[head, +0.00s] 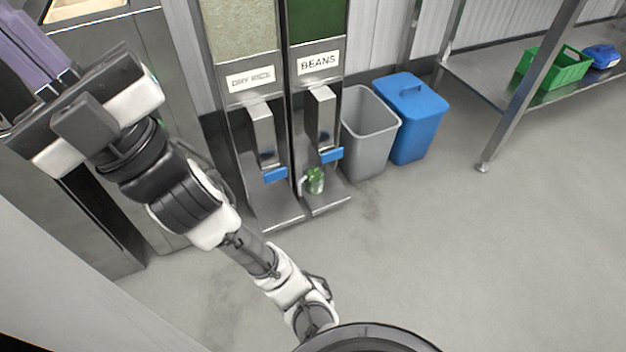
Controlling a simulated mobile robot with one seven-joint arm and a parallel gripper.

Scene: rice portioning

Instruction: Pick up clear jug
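A small clear jug (315,181) with green contents stands on the base of the dispenser labelled BEANS (318,110), below its blue lever (331,155). A pale handle shows on its left side. My gripper (28,45) is at the top left, far from the jug, with its purple fingers pointing up and left. The finger ends run out of the frame, so I cannot tell whether they are apart or hold something.
A dispenser labelled DRY RICE (254,120) stands left of the beans one. A grey bin (369,135) and a blue lidded bin (417,118) stand to the right. A metal shelf (490,85) holds a green crate (555,70) and a blue item (602,57). The floor in front is clear.

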